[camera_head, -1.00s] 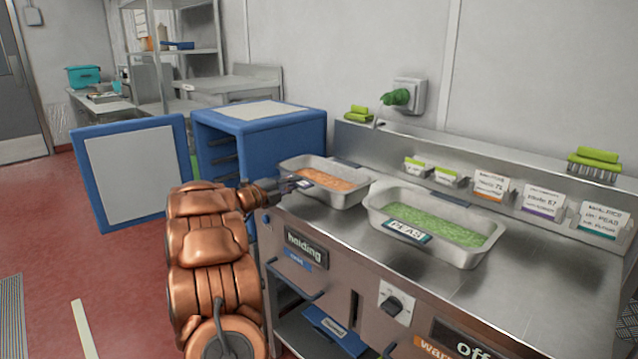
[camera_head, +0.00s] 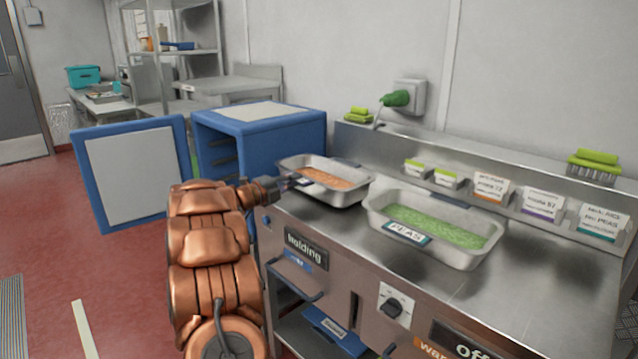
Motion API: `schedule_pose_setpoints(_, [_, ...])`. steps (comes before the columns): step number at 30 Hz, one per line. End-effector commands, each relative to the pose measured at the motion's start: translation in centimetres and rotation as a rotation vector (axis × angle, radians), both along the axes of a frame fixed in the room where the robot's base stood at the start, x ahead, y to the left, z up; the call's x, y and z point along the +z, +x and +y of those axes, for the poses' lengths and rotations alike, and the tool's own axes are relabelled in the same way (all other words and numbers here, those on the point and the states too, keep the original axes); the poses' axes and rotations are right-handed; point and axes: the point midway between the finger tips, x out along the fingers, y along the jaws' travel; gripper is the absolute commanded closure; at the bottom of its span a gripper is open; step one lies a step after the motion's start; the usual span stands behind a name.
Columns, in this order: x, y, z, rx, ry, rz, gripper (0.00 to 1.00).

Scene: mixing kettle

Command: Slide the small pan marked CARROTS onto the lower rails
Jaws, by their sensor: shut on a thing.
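A small metal pan (camera_head: 352,197) with orange contents sits at the left end of the steel counter. No readable label shows on it; my gripper covers its near left side. My gripper (camera_head: 290,183) is shut on this pan's near left edge, its fingers partly hidden by my copper-coloured arm. The blue insulated box (camera_head: 262,135) stands open behind and left of the counter, with dark rails (camera_head: 222,160) along its inside wall. Which rails are free cannot be told.
The blue box's door (camera_head: 130,170) is swung out to the left. A larger pan marked PEAS (camera_head: 480,255) stands right of the small pan. Label cards (camera_head: 490,187) and green brushes (camera_head: 595,162) line the back ledge. The counter (camera_head: 540,290) is clear at right.

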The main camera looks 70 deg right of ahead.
Motion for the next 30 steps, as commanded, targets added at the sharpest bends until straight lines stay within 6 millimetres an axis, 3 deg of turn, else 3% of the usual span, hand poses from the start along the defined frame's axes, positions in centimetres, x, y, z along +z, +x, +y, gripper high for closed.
schedule_pose_setpoints(1, [0.9,0.0,0.0,0.0,-0.006,0.0,1.0])
schedule_pose_setpoints(14, [3.9,0.0,0.0,0.0,-0.007,0.0,1.0])
schedule_pose_setpoints(30, [4.0,-0.1,0.0,-0.002,-0.007,0.0,1.0])
